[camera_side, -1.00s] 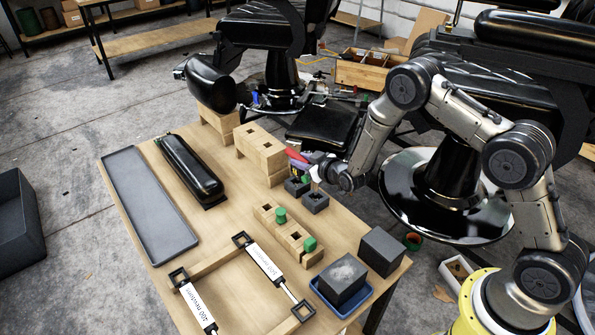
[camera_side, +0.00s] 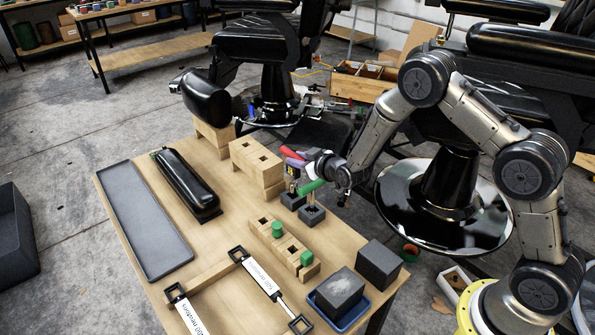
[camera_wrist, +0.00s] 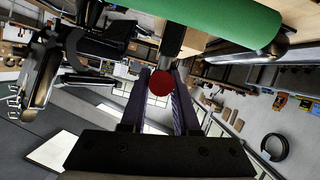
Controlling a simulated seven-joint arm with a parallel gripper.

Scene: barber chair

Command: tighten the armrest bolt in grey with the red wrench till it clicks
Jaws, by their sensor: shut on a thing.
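My gripper (camera_side: 305,163) is shut on the red wrench (camera_side: 291,153), whose handle points toward the wrist. In the wrist view the round red handle end (camera_wrist: 160,82) sits between the dark fingers, with a grey shaft beyond it. The wrench is above two small dark blocks; I cannot tell whether its tip is clear of the left block (camera_side: 292,201). A green-handled wrench (camera_side: 312,187) stands in the right block (camera_side: 312,215), close to my gripper. Its handle (camera_wrist: 215,18) fills the top of the wrist view. I cannot make out the grey armrest bolt.
A black padded armrest (camera_side: 187,182) lies on the wooden table beside a long grey tray (camera_side: 145,220). Wooden blocks (camera_side: 257,163) and a holder with green pegs (camera_side: 270,238) stand nearby. Dark cubes (camera_side: 379,264) are at the front right. Barber chairs are behind.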

